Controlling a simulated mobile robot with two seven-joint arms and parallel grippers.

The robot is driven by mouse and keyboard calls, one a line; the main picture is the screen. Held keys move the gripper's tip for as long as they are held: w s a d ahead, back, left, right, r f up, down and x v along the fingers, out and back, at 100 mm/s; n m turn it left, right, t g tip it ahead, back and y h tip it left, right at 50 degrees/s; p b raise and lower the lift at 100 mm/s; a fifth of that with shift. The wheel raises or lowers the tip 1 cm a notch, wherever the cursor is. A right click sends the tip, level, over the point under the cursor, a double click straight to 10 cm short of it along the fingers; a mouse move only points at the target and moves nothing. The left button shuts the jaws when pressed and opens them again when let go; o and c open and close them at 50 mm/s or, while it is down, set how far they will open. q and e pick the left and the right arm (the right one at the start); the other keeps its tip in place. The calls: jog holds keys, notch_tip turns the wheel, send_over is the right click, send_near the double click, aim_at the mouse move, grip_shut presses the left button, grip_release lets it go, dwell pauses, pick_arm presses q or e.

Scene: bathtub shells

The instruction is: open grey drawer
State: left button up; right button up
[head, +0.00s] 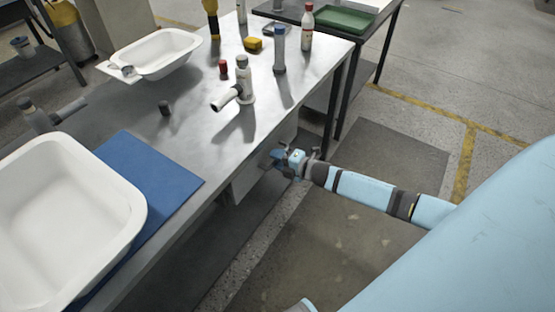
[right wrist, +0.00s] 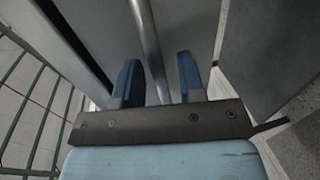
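The grey drawer (head: 243,182) sits under the metal workbench, its front partly hidden by my right gripper (head: 280,158). In the right wrist view, the drawer's flat grey front (right wrist: 100,35) fills the top, with a bar handle (right wrist: 147,35) running down it. My right gripper (right wrist: 158,80) has its two blue fingers spread, one on each side of the handle, with gaps visible between fingers and bar. The drawer looks shut, though its edges are partly hidden. My left gripper is not in view.
The workbench (head: 195,110) carries white tubs (head: 60,220), a blue mat (head: 150,178), a faucet (head: 240,88) and bottles. A second dark table (head: 345,15) stands behind. The floor (head: 345,225) in front of the drawer is clear.

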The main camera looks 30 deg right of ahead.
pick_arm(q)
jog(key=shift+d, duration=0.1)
pick_arm(e)
grip_shut()
pick_arm(q)
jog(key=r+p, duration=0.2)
jog(key=p, duration=0.3)
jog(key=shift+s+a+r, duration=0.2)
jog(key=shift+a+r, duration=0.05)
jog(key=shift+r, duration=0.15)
pick_arm(e)
jog(key=f+v, duration=0.2)
jog(key=v, duration=0.9)
jog(key=s+f+v, duration=0.1)
jog(key=f+v, duration=0.1)
jog(key=v, duration=0.9)
jog(key=shift+d+f, duration=0.35)
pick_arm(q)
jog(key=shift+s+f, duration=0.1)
pick_arm(e)
grip_release()
